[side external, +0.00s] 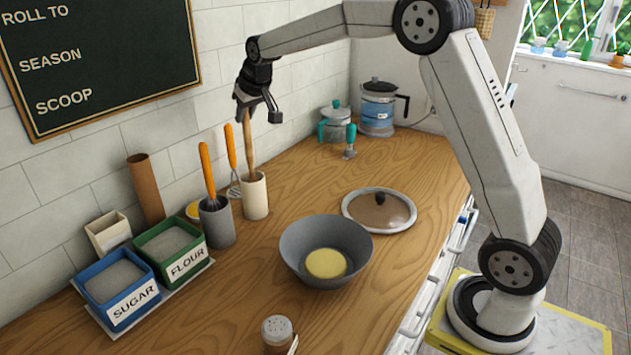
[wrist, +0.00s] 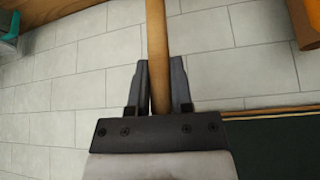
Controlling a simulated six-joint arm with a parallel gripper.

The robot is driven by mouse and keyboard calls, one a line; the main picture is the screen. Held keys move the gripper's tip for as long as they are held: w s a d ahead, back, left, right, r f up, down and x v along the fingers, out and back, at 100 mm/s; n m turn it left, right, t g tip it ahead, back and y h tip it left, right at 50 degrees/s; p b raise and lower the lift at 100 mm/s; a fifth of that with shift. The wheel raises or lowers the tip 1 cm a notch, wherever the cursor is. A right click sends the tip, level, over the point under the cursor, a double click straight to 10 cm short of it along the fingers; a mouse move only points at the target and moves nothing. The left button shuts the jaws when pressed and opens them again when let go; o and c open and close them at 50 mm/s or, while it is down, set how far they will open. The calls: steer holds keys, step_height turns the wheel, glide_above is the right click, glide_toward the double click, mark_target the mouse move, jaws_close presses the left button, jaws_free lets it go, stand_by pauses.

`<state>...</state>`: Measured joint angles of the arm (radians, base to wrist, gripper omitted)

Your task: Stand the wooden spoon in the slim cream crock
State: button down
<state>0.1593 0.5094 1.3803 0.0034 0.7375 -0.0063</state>
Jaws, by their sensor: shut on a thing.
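The wooden spoon (side external: 248,145) is nearly upright under my gripper (side external: 256,104). My gripper is shut on its shaft. The slim cream crock (side external: 255,198) stands on the counter near the wall, directly below. The lower end of the spoon meets the mouth of the crock and seems to be just inside it; how deep it goes is hidden. In the wrist view the spoon shaft (wrist: 157,40) runs between the two fingers of my gripper (wrist: 158,85). The crock does not show in the wrist view.
A grey crock (side external: 217,222) with an orange-handled tool stands left of the cream one. Another orange-handled tool (side external: 231,147) is behind them. A grey bowl (side external: 297,252), a glass lid (side external: 352,208) and a shaker (side external: 277,335) are in front.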

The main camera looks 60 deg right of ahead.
steer(key=shift+c, duration=2.2)
jaws_free()
steer(key=shift+r, duration=0.1)
steer(key=v, duration=0.7)
steer(key=shift+s+r, duration=0.15)
steer(key=shift+r, duration=0.15)
steer(key=s+a+f+n+g, duration=0.1)
steer(key=s+a+f, duration=0.3)
steer(key=s+f, duration=0.7)
steer(key=s+a+f+g+y, duration=0.1)
steer(key=s+a+f, duration=0.4)
steer(key=s+f, duration=0.6)
steer(key=s+g, duration=0.1)
steer(key=s, duration=0.4)
steer(key=shift+s+f+n, duration=0.15)
steer(key=shift+s+n, duration=0.1)
steer(key=shift+n, duration=0.15)
